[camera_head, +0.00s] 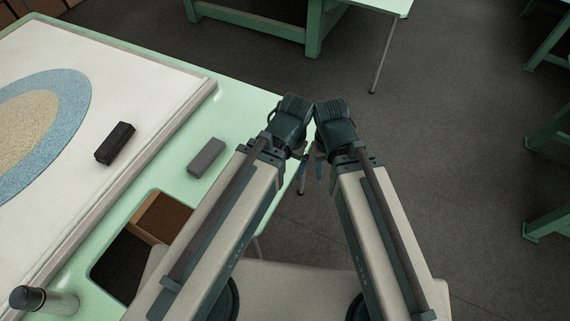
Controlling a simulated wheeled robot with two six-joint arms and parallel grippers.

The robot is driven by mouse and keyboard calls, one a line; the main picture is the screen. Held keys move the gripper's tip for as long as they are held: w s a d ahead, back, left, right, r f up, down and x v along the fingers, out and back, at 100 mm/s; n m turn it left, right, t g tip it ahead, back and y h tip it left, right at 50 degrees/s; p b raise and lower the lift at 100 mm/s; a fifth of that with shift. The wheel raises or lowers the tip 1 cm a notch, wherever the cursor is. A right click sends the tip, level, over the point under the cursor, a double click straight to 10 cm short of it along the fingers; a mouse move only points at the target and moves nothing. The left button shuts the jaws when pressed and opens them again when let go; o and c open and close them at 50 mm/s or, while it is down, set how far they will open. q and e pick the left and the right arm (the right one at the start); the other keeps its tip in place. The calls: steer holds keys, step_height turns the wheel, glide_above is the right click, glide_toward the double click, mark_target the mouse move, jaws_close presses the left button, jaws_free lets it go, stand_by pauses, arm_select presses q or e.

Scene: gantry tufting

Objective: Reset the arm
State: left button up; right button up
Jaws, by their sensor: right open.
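My two pale arms rise from the bottom of the head view, and their dark wrists come close together at the middle. My right gripper (311,173) shows only as small dark parts below the wrists, over the grey floor. It is open, and I see nothing between its fingers. My left gripper is hidden behind its wrist and arm. Both arms are folded close in front of my body, at the right edge of the green table (245,98).
A pale framed panel (100,65) with a blue and tan oval lies on the table. A black block (114,143) rests on it. A grey block (207,158), an opening (120,264) and a black-capped cylinder (62,303) are nearer.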

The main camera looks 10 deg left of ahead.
step_height(320, 180, down, 11)
steer(key=b, duration=1.1)
steer(key=shift+f, duration=0.15)
